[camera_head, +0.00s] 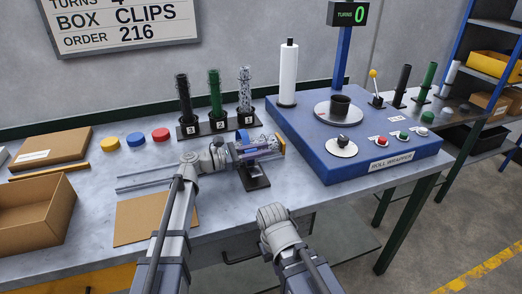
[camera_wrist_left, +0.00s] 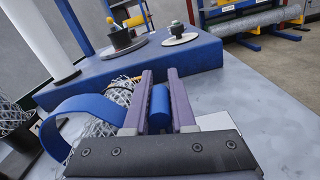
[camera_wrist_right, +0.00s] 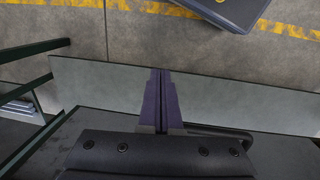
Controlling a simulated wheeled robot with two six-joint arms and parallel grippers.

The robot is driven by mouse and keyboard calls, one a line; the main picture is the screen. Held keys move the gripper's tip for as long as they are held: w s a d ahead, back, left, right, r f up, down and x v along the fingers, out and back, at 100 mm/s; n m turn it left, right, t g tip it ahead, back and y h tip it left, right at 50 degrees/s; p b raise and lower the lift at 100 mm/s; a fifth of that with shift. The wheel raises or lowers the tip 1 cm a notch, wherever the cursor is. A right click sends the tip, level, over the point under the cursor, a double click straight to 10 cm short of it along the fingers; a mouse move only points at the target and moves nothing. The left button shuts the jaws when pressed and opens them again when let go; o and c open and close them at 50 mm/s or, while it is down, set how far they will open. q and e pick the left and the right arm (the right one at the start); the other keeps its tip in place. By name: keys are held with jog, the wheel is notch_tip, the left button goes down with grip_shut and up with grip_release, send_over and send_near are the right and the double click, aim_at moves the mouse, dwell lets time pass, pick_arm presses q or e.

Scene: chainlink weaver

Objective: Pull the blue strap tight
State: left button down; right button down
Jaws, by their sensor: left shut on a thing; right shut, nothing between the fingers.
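The blue strap (camera_wrist_left: 88,106) loops around a roll of chain-link mesh (camera_wrist_left: 113,97) in the left wrist view. Its end sits between the fingers of my left gripper (camera_wrist_left: 160,100), which is shut on it. In the head view the strap (camera_head: 242,143) shows at the left part of the mesh roll (camera_head: 265,144), which lies on a small dark stand (camera_head: 258,184). My left gripper hand is beside the roll there. My right gripper (camera_wrist_right: 160,95) is shut and empty, in front of the table edge, away from the strap.
The blue roll wrapper (camera_head: 335,168) stands right of the roll. A rack (camera_head: 215,126) with several upright rolls stands behind it. An open cardboard box (camera_head: 30,212), a flat cardboard sheet (camera_head: 135,225) and yellow, blue and red discs (camera_head: 134,139) lie to the left.

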pick_arm(q)
jog(key=shift+r, duration=0.1)
dwell(0.7)
notch_tip(320, 180, up, 10)
jog(key=p, duration=1)
jog(key=c, duration=0.8)
grip_release()
jog(key=shift+o, duration=0.2)
jog(key=shift+a, duration=0.1)
jog(key=v, duration=0.7)
jog(key=shift+a, duration=0.3)
jog(key=shift+s, duration=0.1)
